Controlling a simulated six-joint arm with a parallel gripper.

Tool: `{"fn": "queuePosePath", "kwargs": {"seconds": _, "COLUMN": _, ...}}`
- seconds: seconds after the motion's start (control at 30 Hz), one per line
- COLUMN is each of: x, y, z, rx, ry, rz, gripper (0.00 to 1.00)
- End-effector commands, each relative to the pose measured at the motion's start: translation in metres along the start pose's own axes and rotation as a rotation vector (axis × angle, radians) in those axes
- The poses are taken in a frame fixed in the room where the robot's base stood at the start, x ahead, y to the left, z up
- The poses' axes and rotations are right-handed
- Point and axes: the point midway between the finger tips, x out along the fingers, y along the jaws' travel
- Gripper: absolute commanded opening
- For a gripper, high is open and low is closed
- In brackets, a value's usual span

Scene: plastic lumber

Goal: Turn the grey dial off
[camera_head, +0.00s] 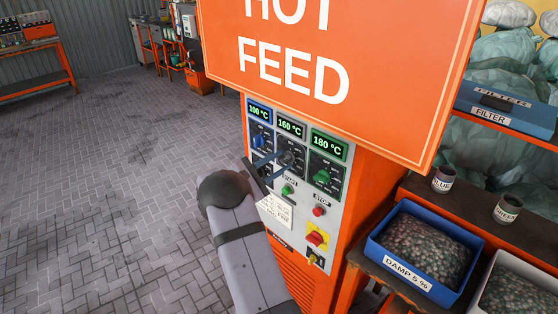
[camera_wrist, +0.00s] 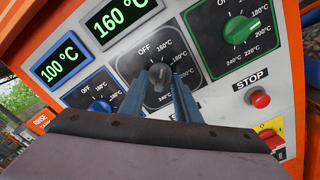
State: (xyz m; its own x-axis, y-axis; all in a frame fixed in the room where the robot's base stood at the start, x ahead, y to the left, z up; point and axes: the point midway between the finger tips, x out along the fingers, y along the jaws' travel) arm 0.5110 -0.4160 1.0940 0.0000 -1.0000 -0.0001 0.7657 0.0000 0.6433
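The grey dial (camera_wrist: 158,78) sits on the panel under the 160 °C display (camera_wrist: 122,17), with OFF marked at its upper left. In the head view, the grey dial (camera_head: 288,158) is partly covered by my fingers. My gripper (camera_wrist: 161,84) faces the panel with its two blue-grey fingers apart, one on each side of the dial's knob. Whether either finger touches the knob, I cannot tell. In the head view, my gripper (camera_head: 278,162) reaches the panel from the left. The exact setting of the knob is hard to read.
The blue dial (camera_wrist: 100,106) is left of the grey one; the green dial (camera_wrist: 240,30) is right. A red stop button (camera_wrist: 260,98) and a yellow-red switch (camera_head: 317,238) are lower down. The HOT FEED sign (camera_head: 300,60) overhangs the panel. A blue bin (camera_head: 372,244) stands right.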

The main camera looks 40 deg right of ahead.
Motion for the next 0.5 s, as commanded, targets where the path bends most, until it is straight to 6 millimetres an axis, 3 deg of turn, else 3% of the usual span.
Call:
{"fn": "queuePosePath", "kwargs": {"seconds": 0.27, "x": 0.0013, "y": -0.0003, "z": -0.0005, "rx": 0.000, "ry": 0.000, "rz": 0.000, "gripper": 0.30}}
{"fn": "queuePosePath", "kwargs": {"seconds": 0.4, "x": 0.0012, "y": -0.0003, "z": -0.0005, "rx": 0.000, "ry": 0.000, "rz": 0.000, "gripper": 0.00}}
{"fn": "queuePosePath", "kwargs": {"seconds": 0.5, "x": 0.0011, "y": -0.0003, "z": -0.0004, "rx": -0.001, "ry": 0.000, "rz": 0.000, "gripper": 0.00}}
